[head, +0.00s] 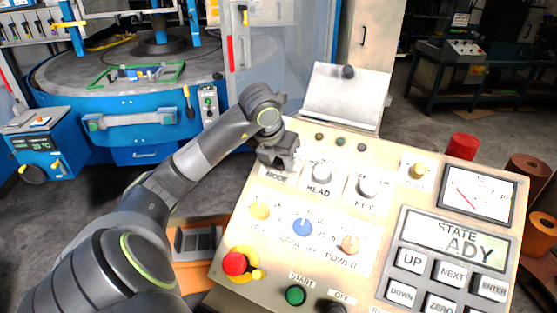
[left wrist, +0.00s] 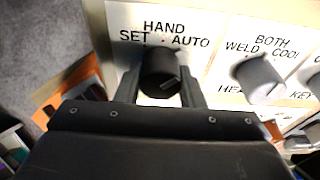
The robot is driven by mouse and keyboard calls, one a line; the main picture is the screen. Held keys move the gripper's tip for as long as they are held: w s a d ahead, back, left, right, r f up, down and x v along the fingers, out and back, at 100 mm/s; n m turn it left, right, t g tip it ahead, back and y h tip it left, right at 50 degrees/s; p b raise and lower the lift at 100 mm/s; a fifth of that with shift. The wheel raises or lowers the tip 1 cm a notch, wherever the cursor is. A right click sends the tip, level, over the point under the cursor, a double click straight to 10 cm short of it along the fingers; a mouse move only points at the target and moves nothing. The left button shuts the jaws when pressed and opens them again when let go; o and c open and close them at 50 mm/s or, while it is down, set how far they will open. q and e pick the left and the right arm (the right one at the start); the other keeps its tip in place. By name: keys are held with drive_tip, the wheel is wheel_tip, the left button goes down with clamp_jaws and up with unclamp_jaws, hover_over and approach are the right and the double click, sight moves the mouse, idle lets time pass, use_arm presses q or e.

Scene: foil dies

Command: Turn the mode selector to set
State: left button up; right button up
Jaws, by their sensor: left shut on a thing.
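The mode selector is a dark round knob (left wrist: 160,70) with a pale mark on its face, in the left wrist view. The labels SET, HAND and AUTO stand around it: SET at left, HAND above, AUTO at right. I cannot tell which label the mark points to. My left gripper (left wrist: 160,88) has one finger on each side of the knob and is shut on it. In the head view my left gripper (head: 279,158) covers the knob, just above the MODE label (head: 277,175). My right gripper is not in view.
On the panel (head: 330,265) to the right are the HEAD knob (head: 321,173) and KEY knob (head: 367,187). Below are yellow, blue and orange knobs, a red stop button (head: 234,263) and a green START button (head: 295,295). A display (head: 457,238) reads STATE, ADY.

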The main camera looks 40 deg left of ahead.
use_arm(q)
drive_tip(key=n+b, duration=0.4)
drive_tip(key=shift+f+t+h, duration=0.2)
drive_tip(key=shift+t+h, duration=0.1)
drive_tip(key=shift+h, duration=0.1)
drive_tip(key=n+t+b, duration=0.1)
drive_tip(key=n+b, duration=0.3)
drive_tip(key=n+h+b, duration=0.1)
drive_tip(key=n+b, duration=0.4)
drive_tip(key=shift+w+t, duration=0.1)
drive_tip(key=shift+t, duration=0.3)
drive_tip(key=n+b, duration=0.2)
drive_tip(key=b, duration=0.1)
drive_tip(key=shift+r+n+t, duration=0.1)
drive_tip(key=shift+n+t, duration=0.2)
drive_tip(key=shift+n, duration=0.1)
drive_tip(key=shift+r+n+b, duration=0.1)
drive_tip(key=shift+n+b, duration=0.45)
drive_tip(key=shift+n, duration=0.05)
drive_tip(key=o, duration=1)
